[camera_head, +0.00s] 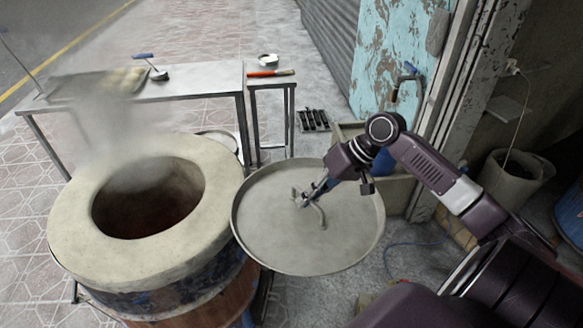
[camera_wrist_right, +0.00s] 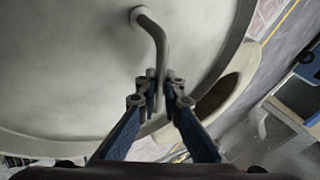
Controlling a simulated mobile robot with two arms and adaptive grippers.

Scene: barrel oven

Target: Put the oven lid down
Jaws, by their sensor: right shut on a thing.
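The oven lid (camera_head: 270,240) is a large round grey metal disc with a raised rim and a curved handle. In the head view it is right of the barrel oven (camera_head: 75,232), its left edge close to the oven's rim. My right gripper (camera_head: 303,200) is shut on the lid's handle (camera_wrist_right: 152,32), and the lid hangs from it, tilted a little. The wrist view shows the fingers (camera_wrist_right: 160,92) around the bent rod of the handle. The oven's round mouth is uncovered and smoke rises from it. My left gripper is not in view.
A metal table (camera_head: 195,82) stands behind the oven with a tray (camera_head: 85,85) of dough on it. A small side stand (camera_head: 270,82) holds a red-handled tool. A basin (camera_head: 398,190) and a blue peeling wall (camera_head: 385,45) are behind the lid. Paved floor shows at the lower right of the lid.

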